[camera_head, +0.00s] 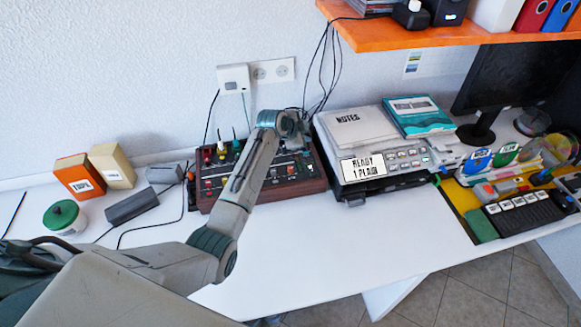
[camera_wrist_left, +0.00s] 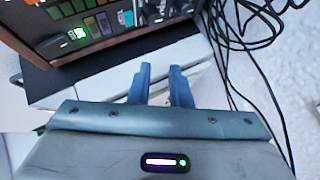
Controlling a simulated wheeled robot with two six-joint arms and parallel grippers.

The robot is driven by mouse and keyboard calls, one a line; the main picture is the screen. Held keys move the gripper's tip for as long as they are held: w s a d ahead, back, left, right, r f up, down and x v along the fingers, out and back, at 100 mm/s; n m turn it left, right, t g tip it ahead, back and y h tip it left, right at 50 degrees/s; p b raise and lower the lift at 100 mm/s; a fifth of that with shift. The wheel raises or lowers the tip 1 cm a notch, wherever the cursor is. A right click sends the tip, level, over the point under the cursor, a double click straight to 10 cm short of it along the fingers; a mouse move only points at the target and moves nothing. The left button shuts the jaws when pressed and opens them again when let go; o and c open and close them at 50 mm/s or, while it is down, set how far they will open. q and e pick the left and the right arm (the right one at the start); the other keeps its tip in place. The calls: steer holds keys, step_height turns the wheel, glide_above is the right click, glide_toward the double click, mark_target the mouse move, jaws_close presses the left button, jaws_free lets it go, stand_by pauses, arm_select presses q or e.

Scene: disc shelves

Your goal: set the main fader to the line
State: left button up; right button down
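The mixer (camera_head: 221,186), a dark panel with red-brown wooden sides and several coloured knobs and buttons, stands on the white desk. My left arm crosses it, hiding part of its middle. My left gripper (camera_head: 294,122) is above the mixer's back right corner. In the left wrist view, its two blue fingers (camera_wrist_left: 161,86) stand a little apart with nothing seen between them. The mixer's edge, with a small green display, shows at that view's upper left (camera_wrist_left: 100,50), apart from the fingers. I cannot make out the main fader or its line. My right gripper is out of view.
A grey player (camera_head: 385,162) with a lit display stands right of the mixer, with a teal box (camera_head: 418,115) on top. An orange shelf (camera_head: 395,37) overhangs the back right. Black cables (camera_head: 323,70) hang behind. The desk's front middle (camera_head: 330,240) is clear.

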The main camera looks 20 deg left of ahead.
arm_select(q)
steer(key=o, duration=0.3)
steer(key=shift+n, duration=0.4)
step_height(320, 180, up, 4)
steer(key=n+g+y+p, duration=0.3)
steer(key=n+g, duration=0.5)
steer(key=n, duration=1.1)
glide_above(290, 168)
step_height(290, 168, down, 11)
steer(key=shift+r+p, duration=0.15)
steer(key=shift+p, duration=0.9)
steer(key=shift+c, duration=0.4)
jaws_close()
